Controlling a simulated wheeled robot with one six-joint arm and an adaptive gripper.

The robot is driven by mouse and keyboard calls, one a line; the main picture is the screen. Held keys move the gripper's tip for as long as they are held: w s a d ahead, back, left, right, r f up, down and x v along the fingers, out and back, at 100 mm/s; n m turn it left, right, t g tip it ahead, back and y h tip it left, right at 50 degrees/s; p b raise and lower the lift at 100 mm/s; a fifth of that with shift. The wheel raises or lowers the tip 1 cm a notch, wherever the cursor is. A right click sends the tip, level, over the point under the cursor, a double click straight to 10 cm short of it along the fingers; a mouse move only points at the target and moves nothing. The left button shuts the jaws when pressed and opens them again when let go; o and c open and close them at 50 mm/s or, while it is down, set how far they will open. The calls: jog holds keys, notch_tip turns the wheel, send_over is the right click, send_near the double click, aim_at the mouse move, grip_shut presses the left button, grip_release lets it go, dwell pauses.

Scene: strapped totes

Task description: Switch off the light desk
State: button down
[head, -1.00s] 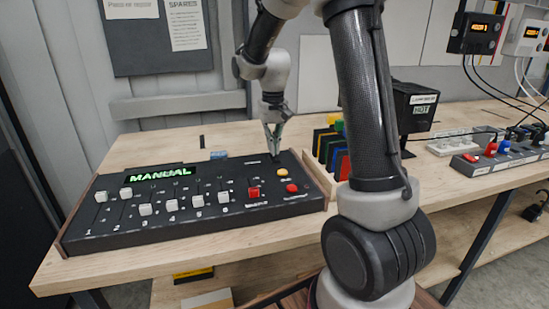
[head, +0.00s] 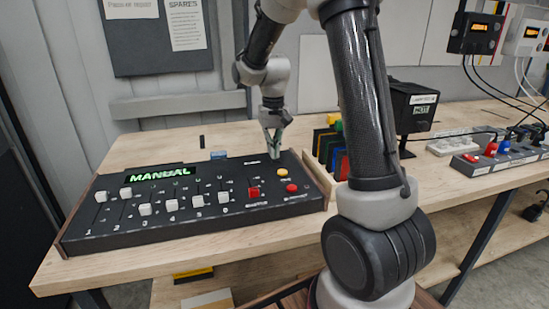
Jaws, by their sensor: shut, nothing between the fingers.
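The light desk (head: 190,220) is a black console with wooden end cheeks on the near side of the table. Its green display (head: 160,174) reads MANUAL. Several white sliders and one red slider (head: 253,192) stand at differing heights. A yellow button (head: 282,172) and a red button (head: 292,188) sit at its right end. My gripper (head: 274,156) is shut and empty, pointing down at the desk's upper right edge, just behind the yellow button. I cannot tell whether the fingertips touch the desk. Anything directly under them is hidden.
A rack of coloured pieces (head: 330,150) stands right of the desk, partly behind my arm. A black lamp box (head: 413,105) is behind it. A power strip (head: 505,150) with cables lies at the right. Bare tabletop (head: 150,155) lies behind the desk.

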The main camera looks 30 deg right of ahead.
jog(key=shift+r, duration=3.4)
jog(key=shift+n+g, duration=0.3)
jog(key=shift+n, duration=0.3)
jog(key=s, duration=0.1)
jog(key=s+f, duration=0.1)
jog(key=s, duration=0.2)
jog(key=shift+s+f, duration=0.3)
jog(key=shift+s, duration=0.05)
jog(key=s+r+t, duration=0.2)
jog(key=s+r, duration=0.2)
jog(key=s, duration=0.7)
jog(key=s+r+n+t, duration=0.1)
jog(key=s+r+t, duration=0.2)
jog(key=s, duration=0.8)
jog(key=shift+r, duration=0.65)
jog(key=shift+d, duration=0.15)
